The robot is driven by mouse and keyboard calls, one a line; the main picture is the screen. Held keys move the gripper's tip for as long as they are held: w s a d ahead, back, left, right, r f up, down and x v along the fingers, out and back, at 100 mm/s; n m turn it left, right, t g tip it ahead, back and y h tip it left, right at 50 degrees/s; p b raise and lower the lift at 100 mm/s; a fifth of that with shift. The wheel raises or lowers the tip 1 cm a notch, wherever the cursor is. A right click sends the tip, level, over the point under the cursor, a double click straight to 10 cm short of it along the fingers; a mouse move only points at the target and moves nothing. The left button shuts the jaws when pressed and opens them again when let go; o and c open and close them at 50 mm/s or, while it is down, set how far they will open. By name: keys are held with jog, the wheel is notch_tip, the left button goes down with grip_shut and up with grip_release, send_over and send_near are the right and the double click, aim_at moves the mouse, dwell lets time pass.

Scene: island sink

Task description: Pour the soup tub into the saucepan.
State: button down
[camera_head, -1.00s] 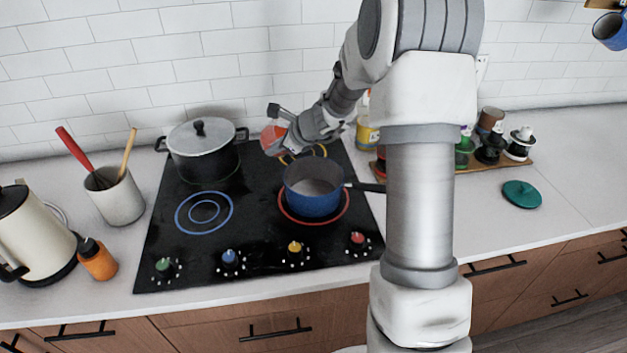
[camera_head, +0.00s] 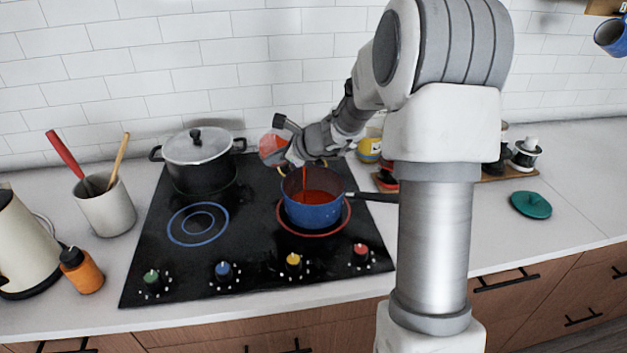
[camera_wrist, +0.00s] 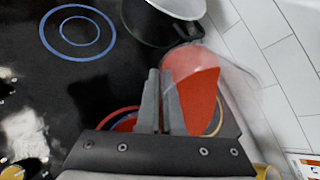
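The soup tub (camera_head: 271,146) is a clear tub with red soup inside, tilted over the back of the saucepan. It fills much of the wrist view (camera_wrist: 192,84), where the red soup shows through its wall. My gripper (camera_head: 290,145) is shut on the tub at its side. The blue saucepan (camera_head: 312,214) sits on the red-ringed front right burner, its dark handle pointing right. A red stream falls from the tub into the saucepan, and red soup covers the pan's floor. In the wrist view the saucepan is mostly hidden behind the gripper.
A lidded pot (camera_head: 197,160) stands on the back left burner. The front left burner (camera_head: 198,224) is bare. A utensil crock (camera_head: 106,206), an orange bottle (camera_head: 82,271) and a kettle (camera_head: 22,248) stand left. A teal lid (camera_head: 531,204) lies on the right counter.

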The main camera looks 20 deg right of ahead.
jog(key=shift+s+d+f+t+y+b, duration=0.1)
jog(key=shift+f+t+y+b, duration=0.55)
jog(key=shift+b, duration=3.05)
jog(key=shift+s+r+t+y+b, duration=0.15)
jog(key=shift+r+t+y+b, duration=0.6)
jog(key=shift+b, duration=1.55)
jog(key=shift+s+d+r+t+b, duration=0.25)
jog(key=shift+s+d+t+b, duration=0.45)
jog(key=shift+b, duration=2.05)
jog(key=shift+s+r+t+y+b, duration=0.25)
jog(key=shift+t+b, duration=0.35)
jog(key=shift+b, duration=0.9)
jog(key=shift+f+y+b, duration=0.2)
jog(key=shift+y+b, duration=0.05)
jog(key=shift+b, duration=0.6)
